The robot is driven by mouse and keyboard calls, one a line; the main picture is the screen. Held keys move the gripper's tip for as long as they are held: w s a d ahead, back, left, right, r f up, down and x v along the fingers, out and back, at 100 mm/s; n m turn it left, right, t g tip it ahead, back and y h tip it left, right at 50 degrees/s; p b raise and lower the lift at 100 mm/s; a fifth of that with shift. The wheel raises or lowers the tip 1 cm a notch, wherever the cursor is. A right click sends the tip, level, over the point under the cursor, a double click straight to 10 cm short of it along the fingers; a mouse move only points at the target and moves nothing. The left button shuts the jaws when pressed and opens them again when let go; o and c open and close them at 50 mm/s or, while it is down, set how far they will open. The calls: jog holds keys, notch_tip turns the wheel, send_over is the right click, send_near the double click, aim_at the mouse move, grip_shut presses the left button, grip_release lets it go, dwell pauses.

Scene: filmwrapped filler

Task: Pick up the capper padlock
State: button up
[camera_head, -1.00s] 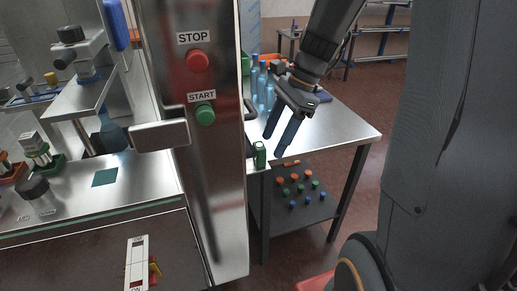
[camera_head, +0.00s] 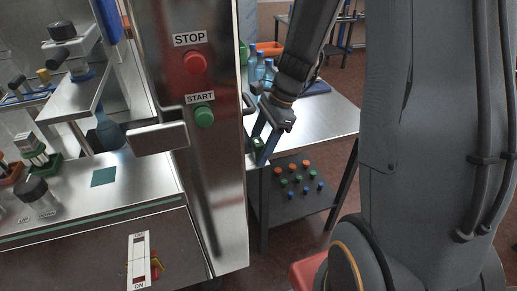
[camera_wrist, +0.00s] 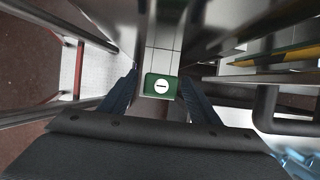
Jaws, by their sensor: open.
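The green padlock-like block (camera_head: 257,145) is at the near left corner of the steel side table, beside the machine's panel. In the wrist view its green face (camera_wrist: 152,80) has a white disc with a dark slot and lies between the two dark fingers. My gripper (camera_head: 262,156) is open and points down at the block, partly covering it in the head view. In the wrist view the open fingertips (camera_wrist: 158,74) stand on either side, with gaps visible. I cannot tell whether either finger touches it.
The steel panel with the red STOP button (camera_head: 195,63) and green START button (camera_head: 204,116) stands close to the left of my gripper. Blue bottles (camera_head: 268,70) stand behind on the table (camera_head: 318,117). A lower shelf (camera_head: 312,199) holds several coloured caps.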

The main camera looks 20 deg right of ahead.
jog(key=shift+a+f, duration=0.15)
jog(key=shift+f, duration=0.05)
jog(key=c, duration=1.3)
jog(key=shift+r, duration=0.1)
jog(key=shift+c, duration=0.2)
